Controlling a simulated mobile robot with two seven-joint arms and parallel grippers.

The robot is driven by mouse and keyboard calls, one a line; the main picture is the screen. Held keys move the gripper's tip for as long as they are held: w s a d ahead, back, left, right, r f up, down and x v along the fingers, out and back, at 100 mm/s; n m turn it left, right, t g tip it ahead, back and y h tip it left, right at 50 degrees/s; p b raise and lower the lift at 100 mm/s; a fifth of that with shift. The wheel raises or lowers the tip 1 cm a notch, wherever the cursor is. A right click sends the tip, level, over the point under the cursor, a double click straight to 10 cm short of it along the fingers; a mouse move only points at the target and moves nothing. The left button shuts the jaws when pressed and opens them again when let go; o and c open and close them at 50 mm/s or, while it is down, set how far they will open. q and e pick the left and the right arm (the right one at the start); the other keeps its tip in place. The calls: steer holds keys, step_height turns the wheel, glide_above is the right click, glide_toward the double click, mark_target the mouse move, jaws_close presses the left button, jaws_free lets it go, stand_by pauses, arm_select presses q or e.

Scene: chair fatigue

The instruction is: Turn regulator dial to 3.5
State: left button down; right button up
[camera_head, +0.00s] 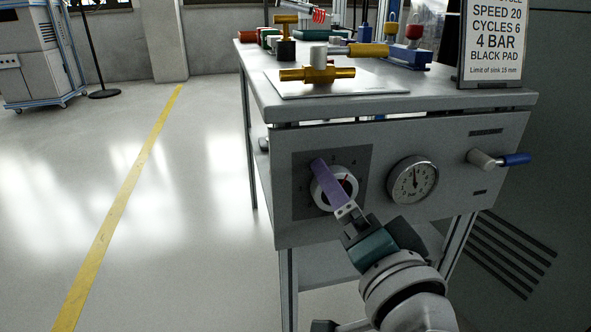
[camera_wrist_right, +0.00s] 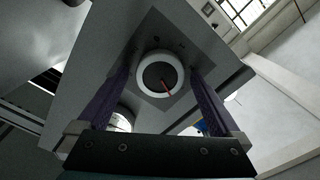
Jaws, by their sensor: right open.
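The regulator dial (camera_head: 352,186) is a round knob with a white rim and a red pointer, on a dark square plate on the bench's front panel. In the head view my right gripper (camera_head: 319,166) is in front of it, and its purple fingers hide part of the dial and its scale. In the right wrist view the dial (camera_wrist_right: 153,78) shows between the two spread fingers of my right gripper (camera_wrist_right: 159,82), with a visible gap on each side. Its red pointer is tilted toward the lower right there. The scale numbers are too small to read. My left gripper is not in view.
A round pressure gauge (camera_head: 413,181) sits right of the dial. A valve with a blue handle (camera_head: 516,160) sticks out further right. Brass fittings (camera_head: 318,73) and a sign (camera_head: 494,42) reading "4 BAR" stand on the bench (camera_head: 450,105).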

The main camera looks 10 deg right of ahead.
steer(key=s+p, duration=0.2)
steer(key=s, duration=0.8)
steer(key=shift+d+p, duration=0.2)
steer(key=shift+p, duration=0.2)
